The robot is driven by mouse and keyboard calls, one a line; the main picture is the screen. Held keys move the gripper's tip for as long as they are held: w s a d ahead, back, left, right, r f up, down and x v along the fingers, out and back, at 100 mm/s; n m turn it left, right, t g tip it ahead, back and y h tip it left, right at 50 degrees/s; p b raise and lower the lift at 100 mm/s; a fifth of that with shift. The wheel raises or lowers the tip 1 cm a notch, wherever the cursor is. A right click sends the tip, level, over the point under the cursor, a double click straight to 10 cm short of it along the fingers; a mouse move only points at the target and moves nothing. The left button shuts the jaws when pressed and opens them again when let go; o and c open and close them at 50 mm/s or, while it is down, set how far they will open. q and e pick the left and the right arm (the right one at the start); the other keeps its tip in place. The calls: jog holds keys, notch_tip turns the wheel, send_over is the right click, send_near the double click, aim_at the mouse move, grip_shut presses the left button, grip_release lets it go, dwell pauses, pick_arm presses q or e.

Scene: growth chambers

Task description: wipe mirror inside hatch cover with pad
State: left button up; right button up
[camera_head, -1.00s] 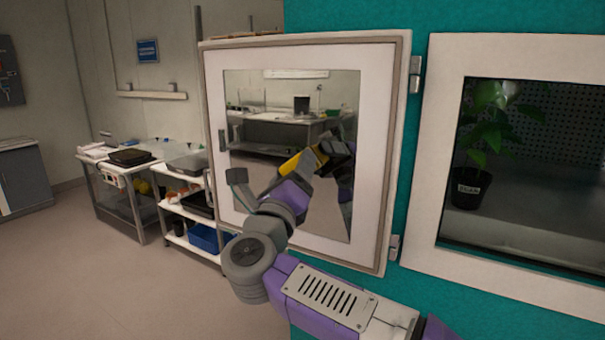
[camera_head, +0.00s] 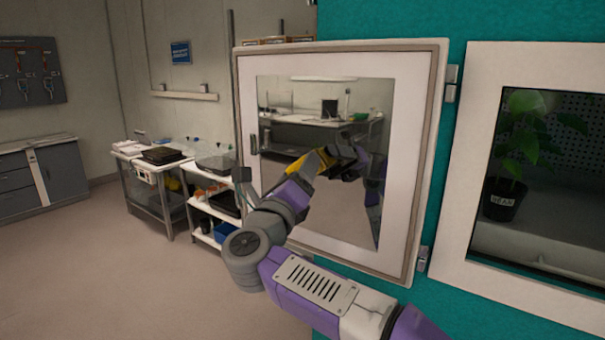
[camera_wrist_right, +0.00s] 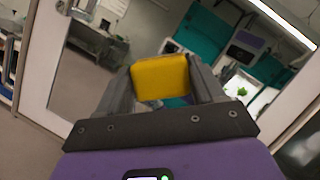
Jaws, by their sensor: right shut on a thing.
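The hatch cover (camera_head: 412,150) stands open, its inner side facing me, with a pale frame around a rectangular mirror (camera_head: 340,218). My right arm reaches up from the lower right across the lower left of the mirror. My right gripper (camera_wrist_right: 162,98) is shut on a yellow pad (camera_wrist_right: 160,74), between its grey fingers in the right wrist view. In the head view the pad (camera_head: 307,166) is in front of the middle of the mirror, beside the gripper's reflection. I cannot tell whether the pad touches the glass. My left gripper is not in view.
Hinges (camera_head: 450,83) join the cover to the teal wall (camera_head: 455,25). To the right, a chamber window (camera_head: 540,150) shows a potted plant (camera_head: 503,198). A steel table (camera_head: 160,168) and a shelf cart (camera_head: 203,208) stand behind at left. Floor at left is clear.

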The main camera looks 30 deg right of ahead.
jog(key=shift+s+a+b, duration=0.25)
jog(key=shift+s+a, duration=0.1)
jog(key=shift+a, duration=0.4)
jog(key=shift+s+a+b, duration=0.2)
jog(key=shift+s+a, duration=0.1)
jog(key=shift+a, duration=0.45)
jog(key=shift+s+a+b, duration=0.2)
jog(key=shift+s+a, duration=0.2)
jog(key=shift+a, duration=0.45)
jog(key=shift+s+a+b, duration=0.15)
jog(key=shift+s+a, duration=0.3)
jog(key=shift+a, duration=0.45)
jog(key=shift+s+a+b, duration=0.2)
jog(key=shift+s+a, duration=0.2)
jog(key=shift+a, duration=0.45)
